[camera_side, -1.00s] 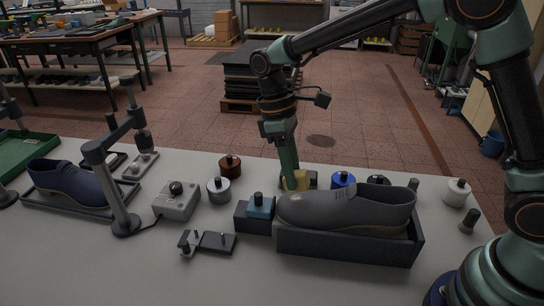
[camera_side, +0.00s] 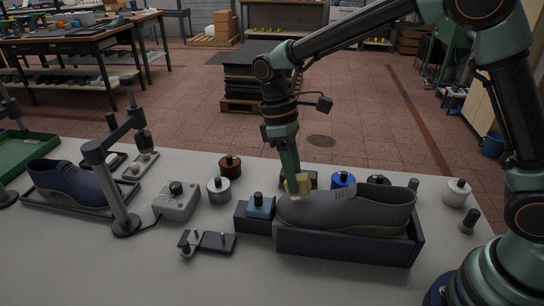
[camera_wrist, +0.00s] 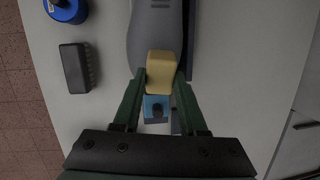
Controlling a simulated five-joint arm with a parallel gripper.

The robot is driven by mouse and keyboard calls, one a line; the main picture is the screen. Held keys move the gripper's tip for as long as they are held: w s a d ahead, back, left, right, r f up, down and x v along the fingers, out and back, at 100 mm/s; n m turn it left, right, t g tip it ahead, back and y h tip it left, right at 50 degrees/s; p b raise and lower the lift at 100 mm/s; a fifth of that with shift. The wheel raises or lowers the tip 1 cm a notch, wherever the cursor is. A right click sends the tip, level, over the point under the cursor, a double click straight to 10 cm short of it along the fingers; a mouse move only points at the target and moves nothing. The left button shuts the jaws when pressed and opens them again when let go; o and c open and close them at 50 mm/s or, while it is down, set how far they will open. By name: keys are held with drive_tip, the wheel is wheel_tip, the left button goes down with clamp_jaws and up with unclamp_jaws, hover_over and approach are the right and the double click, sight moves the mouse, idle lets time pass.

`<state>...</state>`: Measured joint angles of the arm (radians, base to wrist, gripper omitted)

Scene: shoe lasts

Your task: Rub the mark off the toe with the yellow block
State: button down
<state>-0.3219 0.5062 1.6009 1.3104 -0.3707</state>
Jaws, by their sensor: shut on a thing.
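The grey shoe (camera_side: 345,208) sits in a dark open-topped holder (camera_side: 345,243) with its toe to the left. My gripper (camera_side: 294,181) points down over the toe and is shut on the yellow block (camera_side: 302,184). In the wrist view the yellow block (camera_wrist: 162,70) sits between the fingertips and covers part of the toe of the grey shoe (camera_wrist: 155,30). The block looks to be at the toe's upper surface; I cannot tell for certain whether it touches. No mark shows clearly on the toe; the block and fingers hide part of it.
A blue block with a black knob (camera_side: 260,207) stands just left of the toe. A blue lidded jar (camera_side: 342,180) and a dark brush-like block (camera_wrist: 75,68) are behind the shoe. A navy shoe (camera_side: 68,183) and a grey control box (camera_side: 177,201) stand further left.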

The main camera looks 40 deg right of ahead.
drive_tip(key=shift+x, duration=0.8)
drive_tip(key=shift+d, duration=0.1)
drive_tip(key=shift+w+a+f, duration=0.3)
drive_tip(key=shift+w+a, duration=0.35)
drive_tip(key=shift+w+a+f, duration=0.3)
drive_tip(key=shift+w+a, duration=0.3)
drive_tip(key=shift+f, duration=0.15)
drive_tip(key=shift+s+d+r, duration=0.3)
drive_tip(key=shift+s+d, duration=0.4)
drive_tip(key=shift+s+d+r, duration=0.25)
drive_tip(key=shift+s+d, duration=0.45)
drive_tip(key=shift+s, duration=0.05)
drive_tip(key=shift+a+v, duration=0.2)
drive_tip(key=shift+v, duration=0.8)
drive_tip(key=shift+a+v, duration=0.2)
drive_tip(key=shift+v, duration=0.85)
drive_tip(key=shift+a+v, duration=0.2)
drive_tip(key=shift+v, duration=0.8)
drive_tip(key=shift+w, duration=0.15)
